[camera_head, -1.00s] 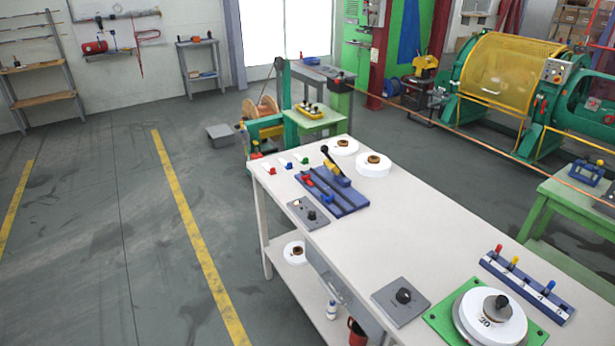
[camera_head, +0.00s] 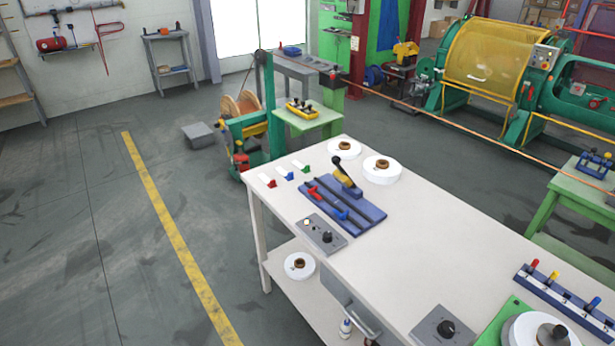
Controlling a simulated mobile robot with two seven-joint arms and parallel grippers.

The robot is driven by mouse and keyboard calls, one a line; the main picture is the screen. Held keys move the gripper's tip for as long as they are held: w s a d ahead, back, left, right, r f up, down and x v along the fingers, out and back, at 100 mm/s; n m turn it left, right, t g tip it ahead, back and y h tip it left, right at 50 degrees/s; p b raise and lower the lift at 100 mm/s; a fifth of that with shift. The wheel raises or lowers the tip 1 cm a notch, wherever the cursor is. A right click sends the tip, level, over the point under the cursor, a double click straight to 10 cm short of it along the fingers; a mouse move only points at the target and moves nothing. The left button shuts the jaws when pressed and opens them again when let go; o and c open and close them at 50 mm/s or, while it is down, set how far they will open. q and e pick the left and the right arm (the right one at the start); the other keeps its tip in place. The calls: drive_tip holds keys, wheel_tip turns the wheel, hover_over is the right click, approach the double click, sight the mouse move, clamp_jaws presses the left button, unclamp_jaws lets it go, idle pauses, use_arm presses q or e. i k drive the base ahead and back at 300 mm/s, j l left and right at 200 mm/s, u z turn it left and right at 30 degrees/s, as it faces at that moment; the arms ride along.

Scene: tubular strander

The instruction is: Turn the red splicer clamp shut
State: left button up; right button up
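The splicer is a dark blue grooved block (camera_head: 362,213) on the white bench. The small red clamp (camera_head: 312,190) sits at its left end, beside a dark bar running along the groove. A small blue clamp (camera_head: 342,215) sits nearer the front right of the same bar. A yellow lever with a black handle (camera_head: 346,177) stands tilted at the block's back. The red clamp is too small to tell whether it is open or shut. Neither of my grippers is in view.
A grey box with a knob and lit lamp (camera_head: 320,234) lies in front of the splicer. White reels (camera_head: 382,172) stand behind it. Red, blue and green tags lie left. Another knob box (camera_head: 444,328) is at the front. The floor left of the bench (camera_head: 90,270) is clear.

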sight(313, 191)
drive_tip(key=i+j, duration=0.2)
drive_tip(key=i+j+z, duration=0.1)
drive_tip(key=j, duration=0.35)
drive_tip(key=i+j, duration=0.25)
drive_tip(key=i+j+z, duration=0.15)
drive_tip(key=j, duration=0.25)
drive_tip(key=i+j, duration=0.2)
drive_tip(key=j, duration=0.15)
drive_tip(key=i+j+z, duration=0.1)
drive_tip(key=j, duration=0.25)
drive_tip(key=i, duration=0.1)
